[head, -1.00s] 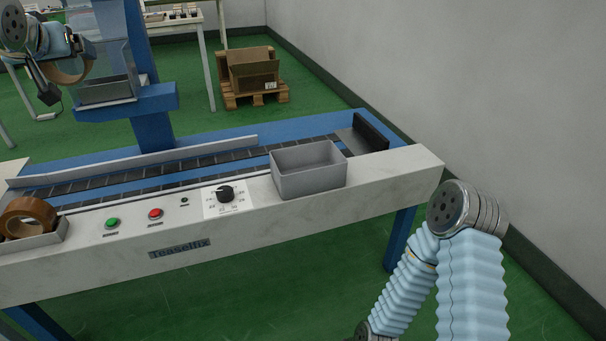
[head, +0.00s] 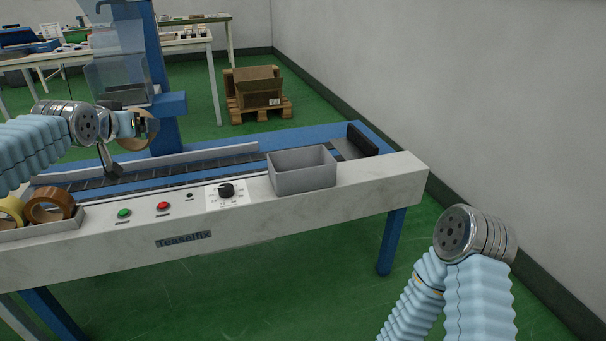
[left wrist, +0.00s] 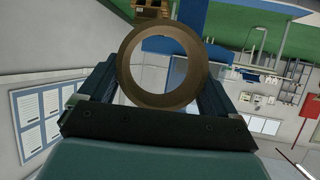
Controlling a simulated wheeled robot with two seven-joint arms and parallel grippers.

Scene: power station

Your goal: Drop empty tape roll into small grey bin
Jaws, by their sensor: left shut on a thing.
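The small grey bin (head: 303,176) stands upright and open on the right part of the conveyor machine's front ledge; its visible inside looks empty. My left gripper (head: 133,126) is shut on the empty tape roll (head: 148,128), a brown ring, and holds it in the air above the conveyor, to the left of the bin. In the left wrist view the roll (left wrist: 124,62) sits upright between the two fingers, its hole facing the camera. My right arm shows at the lower right, but its gripper is out of view.
A tray (head: 45,228) on the ledge's left end holds a brown tape roll (head: 49,205) and a yellow one (head: 11,211). Buttons and a black knob (head: 226,190) lie between tray and bin. A blue column with a clear guard (head: 122,78) stands behind my left gripper.

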